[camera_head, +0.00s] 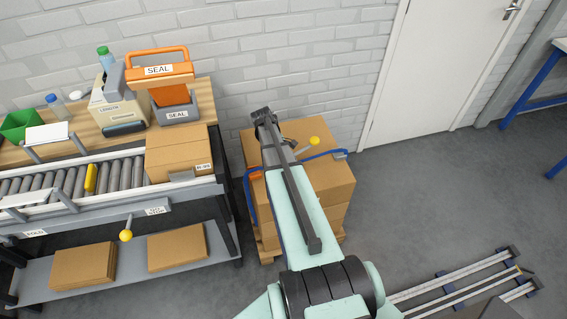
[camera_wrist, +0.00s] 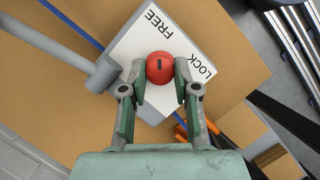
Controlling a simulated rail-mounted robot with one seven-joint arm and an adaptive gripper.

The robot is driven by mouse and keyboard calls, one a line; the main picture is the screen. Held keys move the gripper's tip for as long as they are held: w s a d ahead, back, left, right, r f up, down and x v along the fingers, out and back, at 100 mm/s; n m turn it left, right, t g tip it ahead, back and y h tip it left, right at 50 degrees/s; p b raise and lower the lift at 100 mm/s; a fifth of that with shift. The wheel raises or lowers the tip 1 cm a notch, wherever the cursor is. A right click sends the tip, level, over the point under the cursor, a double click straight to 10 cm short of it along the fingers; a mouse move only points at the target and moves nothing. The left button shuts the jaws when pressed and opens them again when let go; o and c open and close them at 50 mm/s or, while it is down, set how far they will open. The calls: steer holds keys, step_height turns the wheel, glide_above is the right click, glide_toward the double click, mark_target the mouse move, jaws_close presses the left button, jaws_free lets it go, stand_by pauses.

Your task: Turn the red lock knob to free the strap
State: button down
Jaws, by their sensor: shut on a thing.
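The red lock knob (camera_wrist: 160,68) sits on a white plate (camera_wrist: 138,48) marked FREE and LOCK, on top of a cardboard box. My gripper (camera_wrist: 159,78) is shut on the knob, one fingertip on each side. A short dark mark on the knob runs up and down in the wrist view; I cannot tell which label it points to. The blue strap (camera_wrist: 72,22) crosses the box top in the wrist view. In the head view the strap (camera_head: 320,155) runs over the stacked boxes (camera_head: 325,185). My arm hides the knob in the head view.
A grey bar (camera_wrist: 70,45) with a thick end lies close left of my gripper in the wrist view. A lever with a yellow ball (camera_head: 314,140) stands over the boxes. Left are a roller conveyor (camera_head: 115,177) and a workbench (camera_head: 203,95).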

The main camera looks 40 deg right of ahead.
steer(key=c, duration=0.9)
jaws_free()
steer(key=shift+o, duration=0.2)
steer(key=shift+r, duration=0.1)
steer(key=v, duration=1.1)
steer(key=shift+w+r, duration=0.2)
steer(key=shift+r, duration=0.15)
